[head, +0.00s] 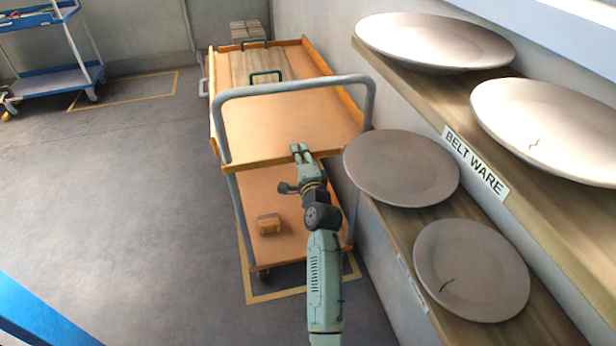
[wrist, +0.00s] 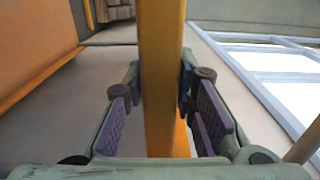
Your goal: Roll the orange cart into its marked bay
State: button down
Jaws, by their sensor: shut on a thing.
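The orange cart (head: 285,115) stands along the right wall, with two decks and a grey push handle (head: 290,88) at its near end. My gripper (head: 301,153) is at the near rim of the upper deck, below the handle. In the wrist view my gripper (wrist: 160,95) has its pads on both sides of an orange rim (wrist: 160,45), and is shut on it. A yellow floor outline (head: 275,295) shows around the cart's near end. A near caster (head: 263,274) is just inside its front line. The outline's far part is hidden by the cart.
Shelves with large plates (head: 400,168) and a "BELT WARE" label (head: 475,163) run close along the right. A blue cart (head: 55,80) stands at the back left by another yellow outline (head: 130,97). The left floor is clear.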

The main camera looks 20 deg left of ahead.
jog(key=c, duration=1.6)
grip_release()
jog(key=shift+f, duration=0.3)
jog(key=o, duration=0.3)
jog(key=shift+r, duration=0.25)
jog(key=v, duration=1.2)
